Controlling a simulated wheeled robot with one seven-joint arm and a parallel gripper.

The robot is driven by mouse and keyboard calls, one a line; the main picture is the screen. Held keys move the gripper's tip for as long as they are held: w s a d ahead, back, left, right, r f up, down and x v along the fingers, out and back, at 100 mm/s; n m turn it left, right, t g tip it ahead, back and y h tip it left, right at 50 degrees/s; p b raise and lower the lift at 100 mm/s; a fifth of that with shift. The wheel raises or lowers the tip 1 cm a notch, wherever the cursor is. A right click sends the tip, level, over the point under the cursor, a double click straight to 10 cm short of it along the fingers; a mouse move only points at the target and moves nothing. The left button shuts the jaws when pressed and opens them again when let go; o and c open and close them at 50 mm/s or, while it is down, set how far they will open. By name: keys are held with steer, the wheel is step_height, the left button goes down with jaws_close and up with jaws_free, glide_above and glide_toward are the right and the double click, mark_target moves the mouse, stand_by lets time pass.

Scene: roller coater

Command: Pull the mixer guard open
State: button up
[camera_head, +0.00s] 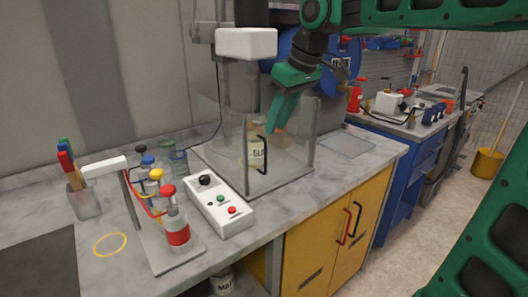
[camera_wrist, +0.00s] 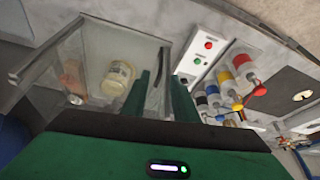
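The mixer guard (camera_head: 300,150) is a clear box around the mixer, with a black handle (camera_head: 262,154) on its front. I cannot tell whether it is fully shut. Inside, a labelled jar (camera_head: 257,172) stands under the mixer's white head (camera_head: 246,42); the jar also shows in the wrist view (camera_wrist: 117,80). My green gripper (camera_head: 280,118) is at the guard's upper part, above and right of the handle.
A white control box (camera_head: 219,205) with buttons and a rack of coloured-cap bottles (camera_head: 170,225) stand left of the guard. A pen cup (camera_head: 84,203) is farther left. A clear tray (camera_head: 346,145) lies right of the guard. The yellow cabinet (camera_head: 310,262) is below.

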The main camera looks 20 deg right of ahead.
mark_target(266, 149)
steer(key=x, duration=1)
steer(key=shift+w+a+f, duration=0.1)
steer(key=shift+w+f, duration=0.1)
steer(key=shift+f, duration=0.05)
jaws_close()
steer(key=shift+r, duration=0.1)
stand_by(1.0)
